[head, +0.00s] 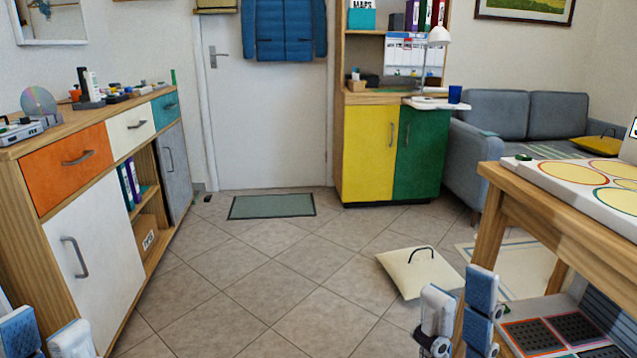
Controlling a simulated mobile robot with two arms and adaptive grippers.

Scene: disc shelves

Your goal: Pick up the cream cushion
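The cream cushion (412,274) lies flat on the tiled floor, right of the middle of the head view. It has a thin black loop handle on top. My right gripper (459,306) is at the lower right, in front of the cushion in the picture, with its white and blue fingers apart and nothing between them. My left gripper (45,335) is at the lower left corner, far from the cushion, also open and empty. Its lower part is cut off by the frame.
A wooden table (520,207) stands close on the right, beside my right gripper. A wooden cabinet (30,228) lines the left. A yellow cushion (597,145) lies on the grey sofa (478,155). The middle floor is clear up to the door mat (272,206).

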